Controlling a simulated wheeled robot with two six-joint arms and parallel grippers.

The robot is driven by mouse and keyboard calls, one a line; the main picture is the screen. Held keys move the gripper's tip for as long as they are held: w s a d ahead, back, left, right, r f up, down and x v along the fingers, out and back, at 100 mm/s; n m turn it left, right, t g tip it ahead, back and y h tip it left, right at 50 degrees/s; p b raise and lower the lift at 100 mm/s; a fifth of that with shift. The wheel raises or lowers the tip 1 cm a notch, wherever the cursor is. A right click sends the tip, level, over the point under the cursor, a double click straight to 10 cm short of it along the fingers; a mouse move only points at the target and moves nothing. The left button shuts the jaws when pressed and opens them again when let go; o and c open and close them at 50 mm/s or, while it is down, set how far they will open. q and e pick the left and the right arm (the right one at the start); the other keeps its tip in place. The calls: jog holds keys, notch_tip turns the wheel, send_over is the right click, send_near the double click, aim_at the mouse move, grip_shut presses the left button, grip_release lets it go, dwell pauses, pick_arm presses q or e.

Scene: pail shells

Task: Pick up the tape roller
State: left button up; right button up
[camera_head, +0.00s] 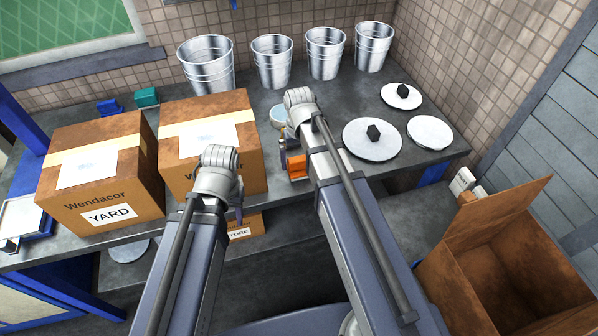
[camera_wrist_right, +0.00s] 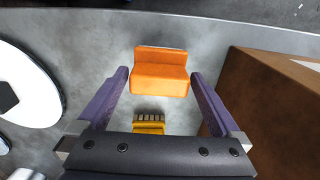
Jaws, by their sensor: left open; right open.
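An orange block-like thing (camera_head: 297,167) lies near the front edge of the bench. It also shows in the right wrist view (camera_wrist_right: 161,72), with a small yellow part with a dark toothed edge (camera_wrist_right: 149,123) nearer the wrist. I cannot tell for sure which of these is the tape roller. My right gripper (camera_wrist_right: 158,78) is open above them, its purple fingers on either side of the orange thing, holding nothing. My left gripper (camera_head: 238,205) hangs in front of the right-hand carton, mostly hidden by its own arm; its fingertips are not clear.
Two cartons (camera_head: 100,175) (camera_head: 212,150) stand on the left of the bench. Several metal pails (camera_head: 207,66) line the back wall. Round lids (camera_head: 372,140) lie at the right. An open brown box (camera_head: 510,245) stands at lower right. Bench room is free between lids and pails.

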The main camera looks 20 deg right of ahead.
aim_at(299, 166)
notch_tip(299, 166, down, 3)
jog(key=shift+w+f+b, duration=0.1)
jog(key=shift+b, duration=1)
pick_arm(q)
notch_tip(299, 166, down, 3)
jog(key=shift+r, duration=0.1)
pick_arm(e)
jog(key=shift+c, duration=0.2)
jog(key=c, duration=1.2)
jog(key=shift+o, duration=0.2)
jog(key=shift+r, duration=0.2)
notch_tip(299, 166, up, 10)
jog(key=p, duration=1)
pick_arm(q)
notch_tip(299, 166, up, 10)
